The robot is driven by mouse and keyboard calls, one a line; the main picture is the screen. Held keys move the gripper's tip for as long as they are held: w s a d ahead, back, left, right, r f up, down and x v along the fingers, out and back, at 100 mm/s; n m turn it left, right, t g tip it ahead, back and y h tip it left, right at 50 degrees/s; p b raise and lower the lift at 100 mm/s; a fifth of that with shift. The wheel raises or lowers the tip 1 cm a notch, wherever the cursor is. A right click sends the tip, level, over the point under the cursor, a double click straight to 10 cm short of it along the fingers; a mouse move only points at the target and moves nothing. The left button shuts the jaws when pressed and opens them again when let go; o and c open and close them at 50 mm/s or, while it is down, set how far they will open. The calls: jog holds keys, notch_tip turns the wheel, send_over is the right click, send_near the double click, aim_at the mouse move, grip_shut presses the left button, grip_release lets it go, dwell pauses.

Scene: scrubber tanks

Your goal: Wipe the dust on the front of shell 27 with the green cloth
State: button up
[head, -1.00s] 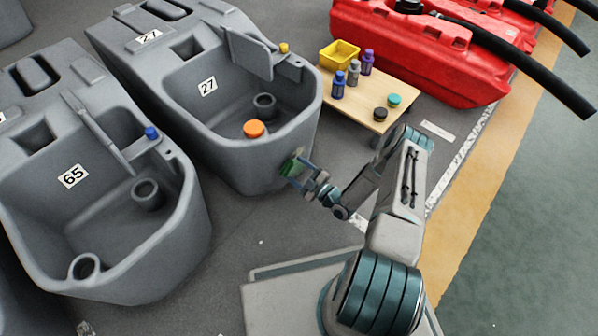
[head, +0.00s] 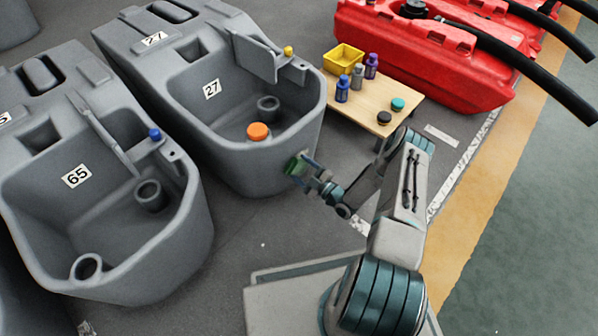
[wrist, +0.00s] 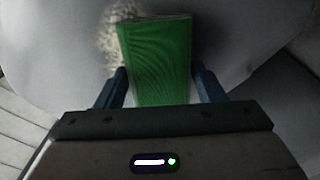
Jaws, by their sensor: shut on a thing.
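Shell 27 (head: 190,130) is a grey open tank with a white "27" label on its inner wall. My gripper (head: 300,168) is at its front outer wall, low and to the right. In the wrist view my gripper (wrist: 165,88) is shut on the green cloth (wrist: 157,55), which looks like a flat folded pad. The cloth also shows small in the head view (head: 293,165), at or very near the wall. A patch of brownish dust (wrist: 118,38) shows on the grey surface at the cloth's left and upper edge. The cloth hides part of the patch.
Shell 65 (head: 120,255) stands to the left. An orange cap (head: 258,131) is inside shell 27. A low wooden table (head: 375,120) with a yellow bin (head: 344,57), bottles and caps stands behind my arm. Red tanks (head: 430,60) with black hoses are beyond.

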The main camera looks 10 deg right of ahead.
aim_at(309, 150)
jog(key=shift+w+d, duration=0.8)
jog(key=shift+d, duration=0.3)
jog(key=shift+w+d, duration=0.8)
jog(key=shift+d, duration=0.25)
jog(key=shift+w+d, duration=0.8)
jog(key=shift+d, duration=0.3)
jog(key=shift+w, duration=0.15)
